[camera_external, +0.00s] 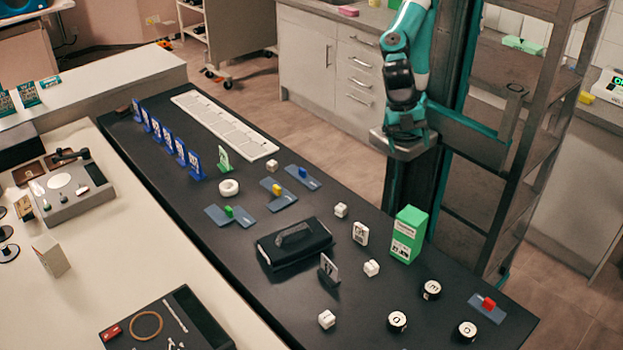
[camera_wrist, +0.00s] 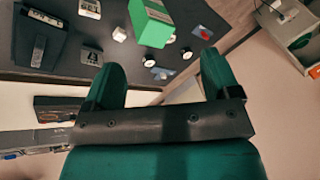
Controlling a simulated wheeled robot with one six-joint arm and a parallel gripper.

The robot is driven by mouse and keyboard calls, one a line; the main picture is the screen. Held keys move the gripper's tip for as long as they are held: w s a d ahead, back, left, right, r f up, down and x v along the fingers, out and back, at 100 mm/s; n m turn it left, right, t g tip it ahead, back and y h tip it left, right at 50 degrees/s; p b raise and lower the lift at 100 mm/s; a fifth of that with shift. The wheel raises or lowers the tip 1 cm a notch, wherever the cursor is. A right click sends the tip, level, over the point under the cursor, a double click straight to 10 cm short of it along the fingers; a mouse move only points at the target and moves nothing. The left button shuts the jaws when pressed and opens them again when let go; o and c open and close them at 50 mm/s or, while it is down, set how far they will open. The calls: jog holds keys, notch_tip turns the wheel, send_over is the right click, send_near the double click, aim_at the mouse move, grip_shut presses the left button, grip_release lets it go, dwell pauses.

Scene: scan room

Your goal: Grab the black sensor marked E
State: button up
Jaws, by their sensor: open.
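Three short black round sensors with white tops stand on the dark bench at the near right in the external view. The one nearest the green box has a mark that looks like a turned E (camera_external: 432,289); the sensor in front of it (camera_external: 397,320) and the one to its right (camera_external: 467,331) have round marks. In the wrist view, several small black-and-white sensors (camera_wrist: 186,53) show beyond the fingertips, their letters too small to read. My gripper (camera_wrist: 160,72) is open and empty, its two green fingers apart. In the external view my arm is raised behind the bench, away from the sensors.
A green box (camera_external: 408,235) stands close behind the sensors. A red block on a blue plate (camera_external: 488,305) lies to their right. White cubes (camera_external: 371,267), a black case (camera_external: 293,243) and a sign marked 17 (camera_external: 328,270) stand to the left. Shelving rises behind the bench.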

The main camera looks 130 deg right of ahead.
jog(key=w+a+f+n+h+b, duration=0.2)
jog(key=w+a+f+n+b, duration=0.5)
jog(key=w+a, duration=0.3)
jog(key=n+b, duration=0.4)
send_near(433, 287)
jog(key=f, duration=0.2)
jog(key=a+f, duration=0.1)
jog(key=f, duration=0.1)
jog(key=shift+s+b, duration=0.1)
jog(key=shift+b, duration=0.2)
jog(key=shift+a+f, duration=0.15)
jog(key=shift+f, duration=1.35)
jog(key=shift+a+f, duration=0.2)
jog(key=shift+f, duration=1.35)
jog(key=shift+c, duration=0.5)
jog(key=c, duration=1)
